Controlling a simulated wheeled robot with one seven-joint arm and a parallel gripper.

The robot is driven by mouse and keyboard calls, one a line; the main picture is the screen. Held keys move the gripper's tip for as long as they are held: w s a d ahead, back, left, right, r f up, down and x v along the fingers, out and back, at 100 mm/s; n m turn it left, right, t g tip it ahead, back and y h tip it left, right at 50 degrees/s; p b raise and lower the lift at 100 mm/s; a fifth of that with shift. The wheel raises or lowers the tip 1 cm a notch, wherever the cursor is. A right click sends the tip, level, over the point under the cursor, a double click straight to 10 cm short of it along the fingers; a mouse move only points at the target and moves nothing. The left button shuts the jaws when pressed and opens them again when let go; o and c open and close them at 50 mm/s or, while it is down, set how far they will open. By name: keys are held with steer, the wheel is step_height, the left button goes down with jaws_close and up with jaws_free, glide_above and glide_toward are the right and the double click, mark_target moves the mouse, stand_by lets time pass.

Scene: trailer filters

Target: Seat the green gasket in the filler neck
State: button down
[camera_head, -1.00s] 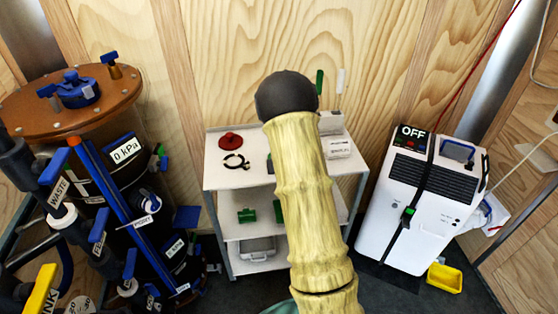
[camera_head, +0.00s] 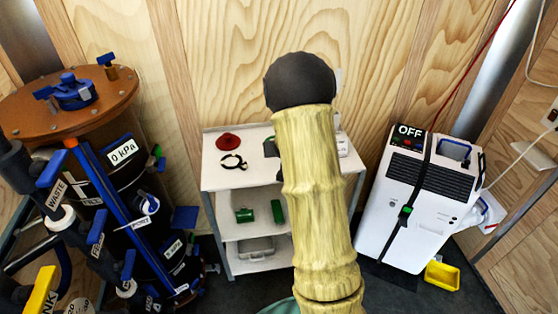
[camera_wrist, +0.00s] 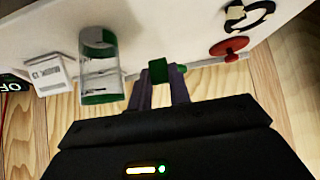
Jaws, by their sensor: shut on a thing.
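My gripper (camera_wrist: 160,88) is at the cart's top shelf in the wrist view, with its two fingers shut on a small green piece (camera_wrist: 158,70). A short green nub sticks out to the right of the fingertips. I cannot tell from its shape whether this is the gasket. In the head view my arm hides the gripper and the right part of the top shelf. I cannot make out the filler neck in either view.
The white cart (camera_head: 222,180) carries a red knobbed disc (camera_head: 228,142) and a black ring clamp (camera_head: 233,161). A clear jar with green ends (camera_wrist: 98,65) and a white box (camera_wrist: 48,75) stand near the gripper. A piped tank (camera_head: 110,85) is left, a white unit (camera_head: 420,200) right.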

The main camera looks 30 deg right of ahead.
steer(key=shift+r, duration=1.55)
